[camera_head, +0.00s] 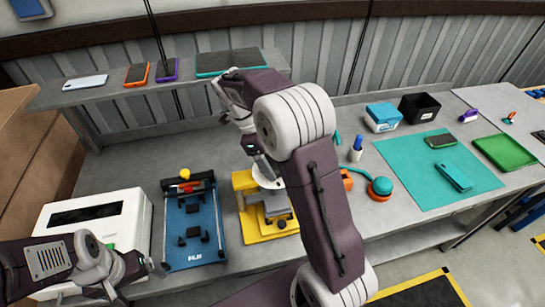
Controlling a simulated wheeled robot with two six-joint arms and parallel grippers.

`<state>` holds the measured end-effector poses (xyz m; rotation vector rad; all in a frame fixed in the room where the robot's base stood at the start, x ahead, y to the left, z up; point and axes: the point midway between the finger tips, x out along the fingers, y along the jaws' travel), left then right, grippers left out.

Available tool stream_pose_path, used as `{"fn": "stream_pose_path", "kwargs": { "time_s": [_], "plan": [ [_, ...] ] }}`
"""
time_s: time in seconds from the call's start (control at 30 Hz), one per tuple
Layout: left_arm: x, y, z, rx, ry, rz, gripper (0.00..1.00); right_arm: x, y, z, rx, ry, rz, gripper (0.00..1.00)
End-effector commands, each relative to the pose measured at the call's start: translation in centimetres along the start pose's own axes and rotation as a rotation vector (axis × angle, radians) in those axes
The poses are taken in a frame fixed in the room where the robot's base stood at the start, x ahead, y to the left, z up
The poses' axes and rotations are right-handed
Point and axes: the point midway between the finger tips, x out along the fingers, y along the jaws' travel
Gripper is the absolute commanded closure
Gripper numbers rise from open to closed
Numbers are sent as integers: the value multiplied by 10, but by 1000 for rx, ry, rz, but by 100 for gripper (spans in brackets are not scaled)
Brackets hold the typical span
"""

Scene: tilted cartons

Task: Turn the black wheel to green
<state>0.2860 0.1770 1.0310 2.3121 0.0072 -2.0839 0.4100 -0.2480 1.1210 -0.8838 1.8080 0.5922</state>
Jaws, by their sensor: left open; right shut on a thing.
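A yellow fixture (247,219) stands on the workbench near the middle. A white disc (267,181) sits at its top, partly covered by my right arm. My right gripper (262,163) points down over this disc and is shut on a small dark part there, which looks like the black wheel. The gripper and arm hide most of the wheel, and I cannot see a green mark on it. My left gripper (150,272) is open and empty at the bottom left, in front of the white box and left of the blue fixture.
A blue fixture (190,248) with a yellow knob stands left of the yellow one. A white box (130,215) is at the left. A shelf (115,92) with several phones runs behind. A teal mat (405,155), a blue box (383,117) and a black bin (419,107) are to the right.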

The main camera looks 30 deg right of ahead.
Motion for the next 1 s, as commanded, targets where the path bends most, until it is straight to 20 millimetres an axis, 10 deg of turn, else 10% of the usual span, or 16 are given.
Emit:
{"fn": "stream_pose_path", "kwargs": {
  "time_s": [0.63,0.67,0.73,1.0],
  "plan": [
    [-3,0,0,0,0,0,10,0,0,2,44,-4,20,63],
    [-3,0,0,0,0,0,10,0,0,2,44,-4,20,20],
    [-3,0,0,0,0,0,10,0,0,1,43,-4,19,1],
    [-3,0,0,0,0,0,10,0,0,1,43,-2,18,1]
  ]
}}
